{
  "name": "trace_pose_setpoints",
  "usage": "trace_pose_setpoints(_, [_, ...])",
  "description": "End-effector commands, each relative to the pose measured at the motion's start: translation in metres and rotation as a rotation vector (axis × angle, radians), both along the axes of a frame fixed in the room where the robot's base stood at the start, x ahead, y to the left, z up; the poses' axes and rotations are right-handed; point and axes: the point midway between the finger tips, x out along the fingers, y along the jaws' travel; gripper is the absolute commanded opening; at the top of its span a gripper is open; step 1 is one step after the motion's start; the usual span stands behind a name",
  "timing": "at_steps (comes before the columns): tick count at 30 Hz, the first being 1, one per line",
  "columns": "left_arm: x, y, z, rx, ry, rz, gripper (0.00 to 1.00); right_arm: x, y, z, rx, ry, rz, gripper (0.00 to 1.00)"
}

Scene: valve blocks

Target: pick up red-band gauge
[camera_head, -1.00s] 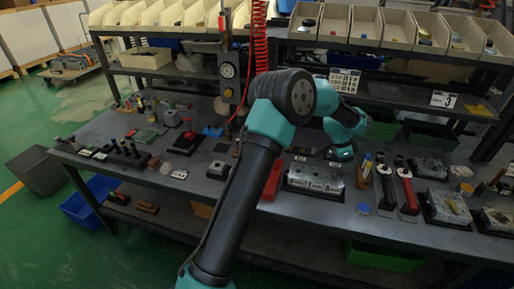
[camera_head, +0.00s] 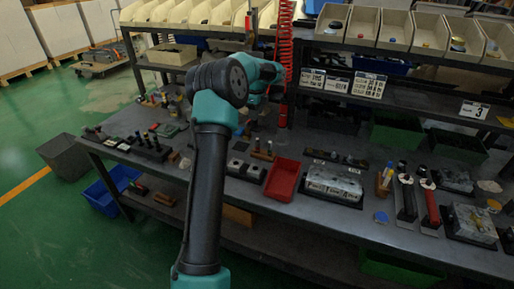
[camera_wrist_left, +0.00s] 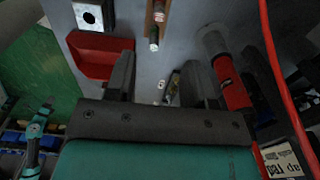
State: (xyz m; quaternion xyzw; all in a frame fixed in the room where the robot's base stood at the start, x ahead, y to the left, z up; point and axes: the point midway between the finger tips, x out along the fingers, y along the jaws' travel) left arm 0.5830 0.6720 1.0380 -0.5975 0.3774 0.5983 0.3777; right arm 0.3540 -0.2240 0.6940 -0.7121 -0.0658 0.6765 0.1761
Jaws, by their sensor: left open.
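My left gripper (camera_wrist_left: 158,62) is open, with both fingers showing in the left wrist view and nothing held between them. In the head view the left gripper (camera_head: 257,117) is small and dark above the bench, partly hidden by my arm. A small wooden block with upright pins (camera_head: 263,153) stands on the bench below it. In the left wrist view this block (camera_wrist_left: 158,12) is at the top edge, with a silver-tipped pin (camera_wrist_left: 154,40) just ahead of the fingers. I cannot make out for certain which pin is the red-band gauge. My right gripper is not in view.
A red tray (camera_head: 283,180) lies beside the wooden block; it also shows in the left wrist view (camera_wrist_left: 95,55). A red cylinder (camera_wrist_left: 230,82) stands close to the right finger. A red coiled hose (camera_head: 285,50) hangs behind. A grey metal block (camera_head: 333,183) sits to the right.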

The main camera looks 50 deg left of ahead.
Motion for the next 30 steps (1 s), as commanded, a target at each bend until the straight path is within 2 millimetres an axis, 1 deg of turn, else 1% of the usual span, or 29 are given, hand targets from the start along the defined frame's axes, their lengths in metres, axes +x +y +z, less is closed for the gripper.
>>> trace_pose_setpoints(5, [0.000,-0.001,-0.013,-0.002,0.001,0.000,0.49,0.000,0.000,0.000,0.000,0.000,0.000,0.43])
trace_pose_setpoints(22, [0.000,-0.002,-0.107,-0.003,0.002,0.000,0.49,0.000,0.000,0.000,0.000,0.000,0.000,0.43])
trace_pose_setpoints(26, [0.001,-0.001,-0.119,-0.001,0.000,0.001,0.49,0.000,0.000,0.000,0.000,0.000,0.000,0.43])
trace_pose_setpoints(30, [0.001,-0.001,-0.123,0.000,-0.001,0.001,0.49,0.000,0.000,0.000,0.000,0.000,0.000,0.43])
